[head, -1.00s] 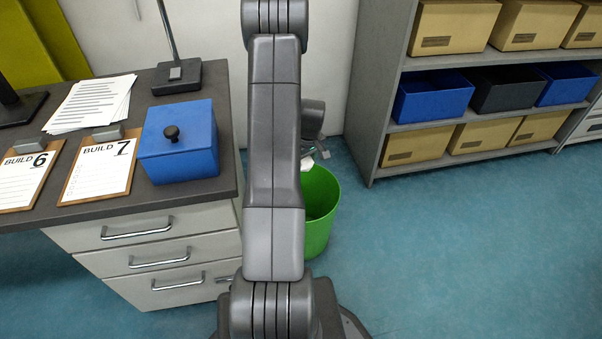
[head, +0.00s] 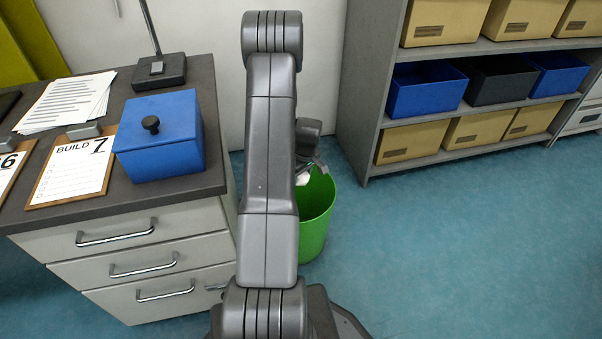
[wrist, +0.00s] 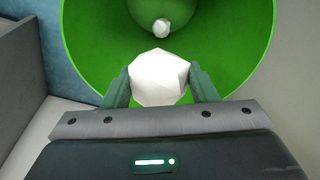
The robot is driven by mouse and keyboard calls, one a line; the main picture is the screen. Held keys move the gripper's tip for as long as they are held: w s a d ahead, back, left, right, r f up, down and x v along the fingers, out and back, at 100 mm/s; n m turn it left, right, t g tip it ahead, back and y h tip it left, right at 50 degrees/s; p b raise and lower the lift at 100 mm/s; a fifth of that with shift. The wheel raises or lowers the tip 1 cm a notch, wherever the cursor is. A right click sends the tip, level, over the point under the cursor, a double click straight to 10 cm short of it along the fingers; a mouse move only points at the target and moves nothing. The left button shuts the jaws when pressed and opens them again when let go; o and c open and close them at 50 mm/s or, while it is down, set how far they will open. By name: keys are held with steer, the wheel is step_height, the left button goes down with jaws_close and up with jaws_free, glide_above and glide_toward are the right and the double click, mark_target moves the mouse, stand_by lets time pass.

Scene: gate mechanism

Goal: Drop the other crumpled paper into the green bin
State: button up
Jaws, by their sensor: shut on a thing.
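The green bin (head: 316,222) stands on the floor behind my arm, to the right of the desk; my arm hides its left part in the head view. In the wrist view, the bin's inner wall (wrist: 235,50) fills the upper middle. My gripper (wrist: 160,84) is shut on a white crumpled paper (wrist: 158,78), with a finger on each side of it, over the bin's opening. Another white crumpled paper (wrist: 162,28) lies at the bottom of the bin. In the head view, the held paper (head: 302,178) shows only as a small white patch beside my arm.
A desk with drawers (head: 140,245) stands left of the bin. It carries a blue lidded box (head: 160,150), a clipboard marked BUILD 7 (head: 72,172) and loose sheets. A shelf (head: 365,120) with boxes stands at the right. The blue floor (head: 450,250) in front of it is clear.

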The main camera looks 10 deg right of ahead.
mark_target(305, 180)
steer(key=shift+f, duration=0.1)
steer(key=o, duration=1)
steer(key=r+p, duration=0.1)
steer(key=r, duration=0.3)
steer(key=s+r+p, duration=0.1)
steer(key=r, duration=0.4)
steer(key=d+r+p, duration=0.1)
steer(key=r, duration=0.3)
steer(key=shift+s+r+p, duration=0.35)
steer(key=shift+s, duration=0.05)
